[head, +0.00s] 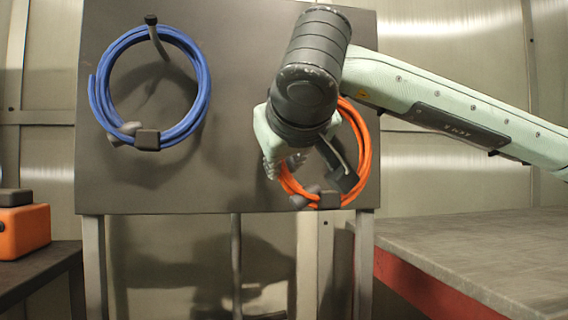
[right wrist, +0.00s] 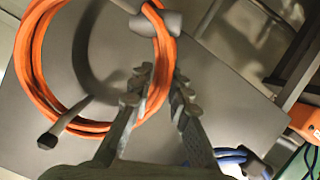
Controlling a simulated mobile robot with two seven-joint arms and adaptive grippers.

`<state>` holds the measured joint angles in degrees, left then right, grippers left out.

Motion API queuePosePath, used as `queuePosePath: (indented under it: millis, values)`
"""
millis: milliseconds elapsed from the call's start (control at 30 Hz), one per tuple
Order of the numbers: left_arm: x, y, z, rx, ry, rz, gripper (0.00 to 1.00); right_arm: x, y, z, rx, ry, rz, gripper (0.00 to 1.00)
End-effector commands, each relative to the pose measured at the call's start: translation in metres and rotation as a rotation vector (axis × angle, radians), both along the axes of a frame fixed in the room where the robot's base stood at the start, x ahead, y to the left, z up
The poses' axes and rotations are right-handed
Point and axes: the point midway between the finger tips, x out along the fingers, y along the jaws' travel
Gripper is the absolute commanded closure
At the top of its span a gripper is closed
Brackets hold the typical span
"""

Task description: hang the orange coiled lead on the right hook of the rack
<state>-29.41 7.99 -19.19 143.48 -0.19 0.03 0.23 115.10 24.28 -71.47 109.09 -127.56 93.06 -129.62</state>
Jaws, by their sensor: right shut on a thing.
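The orange coiled lead (head: 366,150) is at the right side of the dark rack panel (head: 230,190). In the right wrist view the lead (right wrist: 35,75) circles the right hook (right wrist: 72,116), whose black tip sticks out past the coil. Whether the hook bears its weight I cannot tell. My right gripper (head: 322,165) is in front of the coil, and its fingers (right wrist: 161,85) are shut on one side of the lead. In the head view my right arm hides the hook and the coil's upper left. My left gripper is not in view.
A blue coiled lead (head: 203,95) hangs on the left hook (head: 155,35). A grey-topped table (head: 480,255) with a red side stands at the right. An orange box (head: 25,230) sits on a dark table at the left. The panel between the coils is bare.

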Motion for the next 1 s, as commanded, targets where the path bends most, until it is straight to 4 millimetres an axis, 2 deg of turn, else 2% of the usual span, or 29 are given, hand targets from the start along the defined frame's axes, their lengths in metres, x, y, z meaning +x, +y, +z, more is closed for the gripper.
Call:
queuePosePath:
  millis: [233,267,400,467,767,867,1000]
  values:
    - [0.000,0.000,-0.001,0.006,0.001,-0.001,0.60,0.000,0.000,0.002,0.001,-0.004,0.001,1.00]
    - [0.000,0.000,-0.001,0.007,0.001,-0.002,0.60,0.000,0.000,0.002,0.001,-0.004,0.001,0.82]
    - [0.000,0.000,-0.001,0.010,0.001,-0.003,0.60,0.000,0.000,0.002,0.000,-0.003,0.000,0.64]
    - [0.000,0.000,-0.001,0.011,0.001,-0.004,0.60,0.000,0.000,0.001,0.000,-0.003,0.000,0.59]
    - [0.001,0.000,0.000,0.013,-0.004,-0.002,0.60,-0.001,0.000,-0.001,0.000,0.002,0.000,0.59]
    - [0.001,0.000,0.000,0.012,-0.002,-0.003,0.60,-0.009,-0.001,0.003,0.000,0.000,0.001,0.59]
    - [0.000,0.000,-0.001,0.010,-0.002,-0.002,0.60,-0.031,-0.004,0.013,0.000,-0.005,0.001,0.59]
